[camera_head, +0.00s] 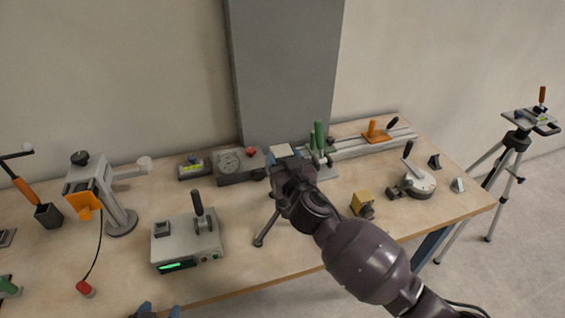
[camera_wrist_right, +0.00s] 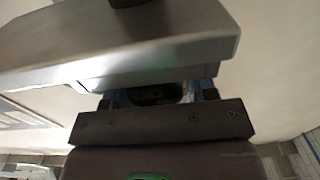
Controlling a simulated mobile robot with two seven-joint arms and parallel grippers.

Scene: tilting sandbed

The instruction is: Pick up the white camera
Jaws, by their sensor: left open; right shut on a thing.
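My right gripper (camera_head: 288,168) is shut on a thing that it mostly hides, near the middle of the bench. A small pale box-shaped top (camera_head: 281,150), which may be the white camera, shows just behind the fingers. A dark grey leg (camera_head: 265,230) shows below the gripper and reaches down to the bench top. In the right wrist view a pale, smooth box-shaped body (camera_wrist_right: 120,45) fills the area in front of my right gripper (camera_wrist_right: 155,95). My left gripper (camera_head: 157,311) is open and only its bluish tips show at the bottom edge.
A grey box with a lever and green display (camera_head: 187,240) stands left of my right gripper. A grey gauge box (camera_head: 240,165) and a green-handled clamp (camera_head: 319,150) stand behind. A tripod (camera_head: 510,150) stands beyond the bench (camera_head: 310,250).

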